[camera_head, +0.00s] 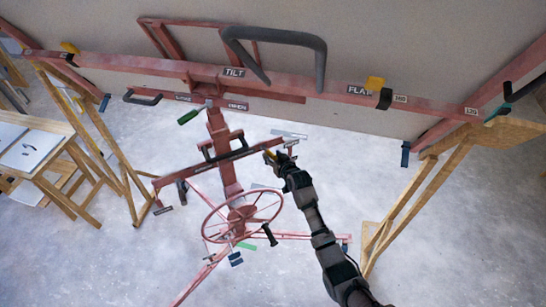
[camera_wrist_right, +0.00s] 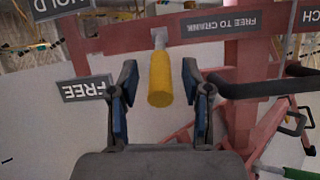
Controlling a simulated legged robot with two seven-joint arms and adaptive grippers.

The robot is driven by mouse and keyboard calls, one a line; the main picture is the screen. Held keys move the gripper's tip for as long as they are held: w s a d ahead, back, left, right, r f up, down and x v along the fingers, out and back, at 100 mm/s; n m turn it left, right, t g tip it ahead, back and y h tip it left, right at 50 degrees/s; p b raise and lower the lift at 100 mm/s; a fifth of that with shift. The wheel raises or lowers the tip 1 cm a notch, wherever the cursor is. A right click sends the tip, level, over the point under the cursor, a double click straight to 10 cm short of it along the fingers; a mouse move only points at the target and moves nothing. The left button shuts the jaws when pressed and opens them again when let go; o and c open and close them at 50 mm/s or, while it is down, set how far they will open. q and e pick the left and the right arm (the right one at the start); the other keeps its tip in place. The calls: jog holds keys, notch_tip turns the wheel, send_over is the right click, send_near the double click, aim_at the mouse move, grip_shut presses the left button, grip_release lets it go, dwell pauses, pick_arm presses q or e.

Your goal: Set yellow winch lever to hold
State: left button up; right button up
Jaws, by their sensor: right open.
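The yellow winch lever (camera_wrist_right: 160,78) shows in the wrist view as a yellow grip on a short grey stem. In the head view only a small yellow part (camera_head: 268,155) shows at the tip of my right gripper (camera_head: 274,158). The right gripper's two blue-padded fingers (camera_wrist_right: 160,90) are open, one on each side of the yellow grip, with gaps visible. A FREE label (camera_wrist_right: 87,88) lies left of the lever, and a HOLD label (camera_wrist_right: 58,6) is at the top left corner. My left gripper is not in view.
A red crank wheel (camera_head: 242,216) stands below the lever on the red lift frame (camera_head: 225,150). A black bar (camera_wrist_right: 265,88) sits close right of the fingers. A grey panel (camera_head: 380,40) fills the top. Wooden trestles (camera_head: 425,190) stand at both sides.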

grip_shut()
jog(key=shift+s, duration=0.1)
